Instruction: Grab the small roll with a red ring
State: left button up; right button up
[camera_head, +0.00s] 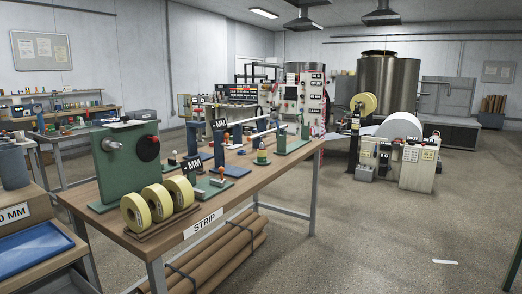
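Three small yellow rolls stand side by side on a wooden rack at the near end of the workbench: a left roll (131,223), a middle roll (155,214) and a right roll (175,205). Their cores look dark or grey, and I cannot make out a red ring on any of them. A tiny yellow-green roll or spool (262,157) sits farther along the bench, too small to tell its ring colour. Neither of my grippers is in view.
The wooden workbench (225,203) has a "STRIP" label and carries a green stand (115,182) and several small devices. Brown tubes (225,262) lie beneath it. A blue tray (35,250) is at lower left. A machine with a white roll (400,127) stands beyond. Floor at right is mostly clear.

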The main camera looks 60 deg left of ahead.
aim_at(261, 153)
jog(key=u, duration=0.4)
jog(key=i, duration=2.35)
jog(key=u, duration=1.75)
jog(key=i, duration=1.25)
jog(key=u, duration=1.55)
jog(key=i, duration=0.15)
